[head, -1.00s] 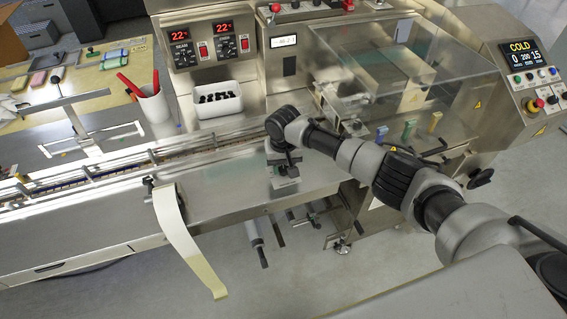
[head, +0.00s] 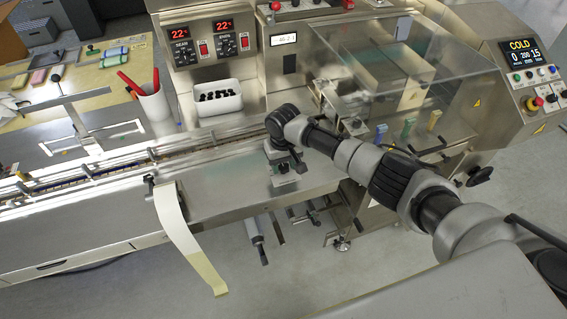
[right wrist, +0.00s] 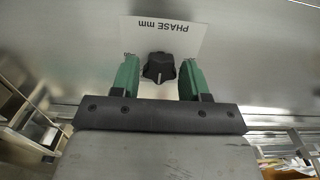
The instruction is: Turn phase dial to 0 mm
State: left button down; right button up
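The phase dial (right wrist: 159,67) is a black lobed knob with a pale pointer mark. It shows in the right wrist view below an upside-down label plate (right wrist: 160,35) reading "PHASE mm"; its scale is mostly hidden. My right gripper (right wrist: 158,80) is open, with one green finger on each side of the dial and a visible gap to both. In the head view my right gripper (head: 285,168) is over the steel front deck of the machine, and the dial is hidden there. My left gripper is not in view.
A clear guard (head: 390,75) covers the machine behind my right arm. A white bin (head: 217,98) of black parts stands on the deck to the left. A paper strip (head: 180,235) hangs off the front edge. The control panel (head: 530,75) reads COLD.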

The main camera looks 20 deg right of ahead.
aim_at(284, 166)
jog(key=shift+o, duration=1.2)
notch_tip(284, 166, up, 11)
jog(key=b, duration=0.1)
jog(key=shift+f, duration=0.1)
